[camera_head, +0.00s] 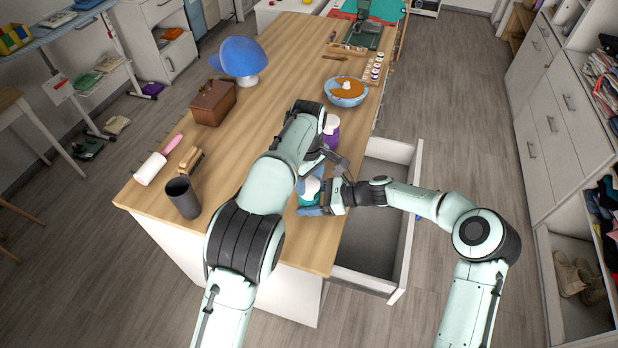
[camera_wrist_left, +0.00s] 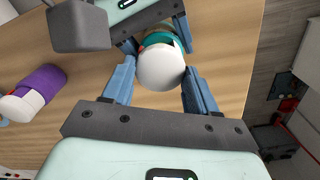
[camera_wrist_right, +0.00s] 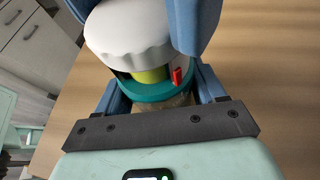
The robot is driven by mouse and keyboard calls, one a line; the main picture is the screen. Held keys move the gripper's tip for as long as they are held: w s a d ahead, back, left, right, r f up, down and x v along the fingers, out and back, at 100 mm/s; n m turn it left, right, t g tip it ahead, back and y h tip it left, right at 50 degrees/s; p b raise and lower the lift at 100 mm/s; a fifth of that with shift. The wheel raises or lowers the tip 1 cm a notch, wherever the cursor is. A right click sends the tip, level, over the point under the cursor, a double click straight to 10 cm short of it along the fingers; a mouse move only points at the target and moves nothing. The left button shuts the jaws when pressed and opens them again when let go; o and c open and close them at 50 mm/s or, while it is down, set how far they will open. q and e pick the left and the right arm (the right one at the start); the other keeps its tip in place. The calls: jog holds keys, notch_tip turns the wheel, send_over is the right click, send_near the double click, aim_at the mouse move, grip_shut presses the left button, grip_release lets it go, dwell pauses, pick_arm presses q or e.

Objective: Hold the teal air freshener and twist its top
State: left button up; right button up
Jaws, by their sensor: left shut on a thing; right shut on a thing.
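The teal air freshener (camera_head: 308,197) stands on the wooden table near its right edge, above the open drawer. It has a white scalloped top (camera_wrist_right: 128,32), a teal band (camera_wrist_right: 142,92) and a small red tab; a yellow-green part shows in a gap under the top. My left gripper (camera_wrist_left: 160,72) is shut on the white top from above, one blue finger on each side. My right gripper (camera_wrist_right: 158,92) comes from the right and is shut around the teal body below the top. In the head view, the arms and fingers partly hide the freshener.
A purple bottle with a white top (camera_head: 332,130) stands just beyond, partly behind my left arm. The open drawer (camera_head: 372,235) lies under my right arm. A blue bowl (camera_head: 346,98), wooden box (camera_head: 213,103), dark cup (camera_head: 183,198) and lint roller (camera_head: 152,168) are also on the table.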

aim_at(308, 183)
pick_arm(q)
jog(key=o, duration=0.8)
jog(key=shift+r, duration=0.1)
notch_tip(308, 183, up, 12)
jog(key=shift+s+a, duration=0.1)
dwell(0.4)
pick_arm(e)
jog(key=o, duration=1.2)
jog(key=shift+o, duration=0.2)
jog(key=shift+d, duration=0.15)
